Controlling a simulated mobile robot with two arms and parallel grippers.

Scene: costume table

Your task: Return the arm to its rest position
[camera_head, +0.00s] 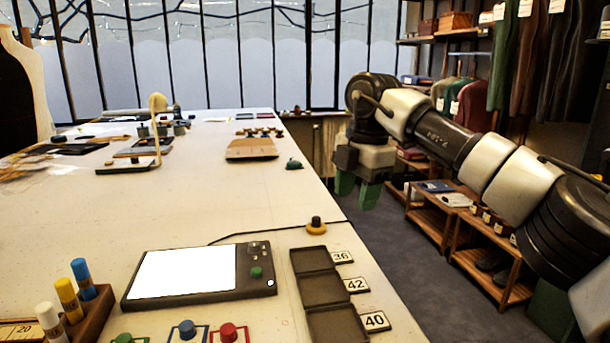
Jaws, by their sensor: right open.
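My right arm comes in from the right edge and reaches left. Its right gripper (357,192) has two green fingers pointing down, spread apart with nothing between them. It hangs beyond the right edge of the white table (210,208), over the floor side, clear of the table's objects. My left gripper does not show.
A tablet-like panel (185,275) lies near the front, beside dark trays (323,288) with number tags. A yellow-based black knob (316,226) sits near the right edge. Markers (67,297) stand in a wooden holder at front left. Shelves (428,215) stand behind my arm.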

